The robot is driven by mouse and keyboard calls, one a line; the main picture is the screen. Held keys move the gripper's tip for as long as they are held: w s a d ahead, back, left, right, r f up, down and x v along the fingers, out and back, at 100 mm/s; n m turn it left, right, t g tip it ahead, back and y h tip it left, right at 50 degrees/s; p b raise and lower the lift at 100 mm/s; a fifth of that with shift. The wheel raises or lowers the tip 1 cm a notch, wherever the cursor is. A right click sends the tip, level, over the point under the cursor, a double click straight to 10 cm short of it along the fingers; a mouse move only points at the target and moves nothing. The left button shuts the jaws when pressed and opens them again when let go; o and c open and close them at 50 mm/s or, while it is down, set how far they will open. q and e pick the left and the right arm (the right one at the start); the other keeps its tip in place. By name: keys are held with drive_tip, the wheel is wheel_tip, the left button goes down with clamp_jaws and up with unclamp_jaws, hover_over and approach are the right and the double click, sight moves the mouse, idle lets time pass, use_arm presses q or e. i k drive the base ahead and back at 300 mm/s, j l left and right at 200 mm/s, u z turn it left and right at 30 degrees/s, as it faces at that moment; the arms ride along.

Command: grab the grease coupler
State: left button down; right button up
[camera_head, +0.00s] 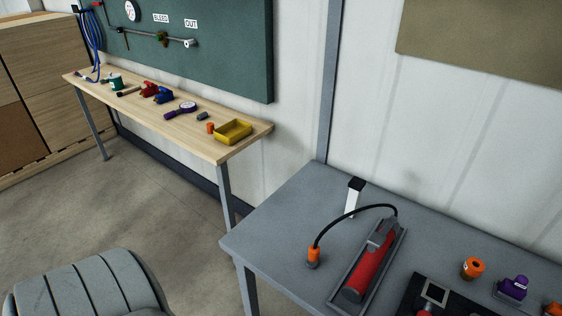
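A red grease gun (368,274) lies in a grey tray (391,265) on the grey table. A black hose (352,209) arches from its far end to an orange coupler-like fitting (313,256), which rests on the table to the left. Another orange round part with a hole (472,268) stands right of the tray. I cannot tell for certain which orange part is the grease coupler. Neither of my grippers is in view.
The grey table (282,235) also holds a white post with a black top (354,196), a purple part (513,287) and a dark plate (407,306). A wooden bench (190,128) carries several tools and a yellow bin (232,132). A grey ribbed seat-like object (88,288) is at lower left.

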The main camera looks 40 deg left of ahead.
sight(314, 258)
drive_tip(key=u, duration=1.05)
drive_tip(key=i+l, duration=0.1)
drive_tip(key=l, duration=0.4)
drive_tip(key=i+l, duration=0.1)
drive_tip(key=l, duration=0.4)
drive_tip(key=i+l+z, duration=0.1)
drive_tip(key=l, duration=0.4)
